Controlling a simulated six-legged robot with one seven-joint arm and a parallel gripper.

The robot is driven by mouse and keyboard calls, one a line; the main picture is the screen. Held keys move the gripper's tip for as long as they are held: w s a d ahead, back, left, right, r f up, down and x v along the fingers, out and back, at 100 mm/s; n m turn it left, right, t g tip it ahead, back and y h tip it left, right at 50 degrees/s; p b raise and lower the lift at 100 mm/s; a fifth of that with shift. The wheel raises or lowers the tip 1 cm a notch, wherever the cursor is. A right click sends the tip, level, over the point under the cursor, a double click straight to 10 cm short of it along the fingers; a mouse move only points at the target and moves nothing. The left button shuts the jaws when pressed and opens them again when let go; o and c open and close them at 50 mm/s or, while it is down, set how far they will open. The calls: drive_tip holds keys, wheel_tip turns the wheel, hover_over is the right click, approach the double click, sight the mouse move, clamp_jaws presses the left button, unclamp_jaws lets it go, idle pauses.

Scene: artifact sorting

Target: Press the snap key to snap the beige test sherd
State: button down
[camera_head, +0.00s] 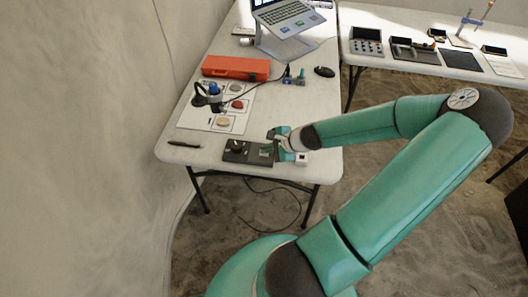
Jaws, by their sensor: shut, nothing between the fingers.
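A dark flat device (234,156) lies near the front edge of the white table, with a round dark part on its left and a small green part on its right. I cannot tell which part is the snap key. A round beige piece (223,121) lies on the white sheet behind the device; I cannot tell whether it is the test sherd. My gripper (274,136) is shut and empty at the right end of the device, low over it. I cannot tell whether it touches the device. My wrist hides part of the table there.
The white sheet (196,117) also bears a red piece (237,104), a grey piece (236,87) and a blue-topped item (214,89). A dark pen-like tool (184,144) lies at left. An orange case (236,67), laptop (288,17) and mouse (324,72) are farther back.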

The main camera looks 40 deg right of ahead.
sight(267, 154)
drive_tip(key=shift+r, duration=0.75)
drive_tip(key=shift+r, duration=2.5)
drive_tip(key=a+r+n+g+h, duration=0.1)
drive_tip(key=a+r+n+g, duration=0.15)
drive_tip(key=a+n, duration=0.35)
drive_tip(key=a+r+n+g, duration=0.2)
drive_tip(key=a+n+g, duration=0.1)
drive_tip(key=a+n, duration=0.3)
drive_tip(key=s+a+r+n+t+h, duration=0.1)
drive_tip(key=s+a+r+n, duration=0.4)
drive_tip(key=r, duration=0.5)
drive_tip(key=s+a+r+n+t+h, duration=0.1)
drive_tip(key=s+a+r+n, duration=0.3)
drive_tip(key=a+r, duration=0.6)
drive_tip(key=shift+s+r+n, duration=0.3)
drive_tip(key=shift+s+n, duration=0.05)
drive_tip(key=shift+n, duration=0.65)
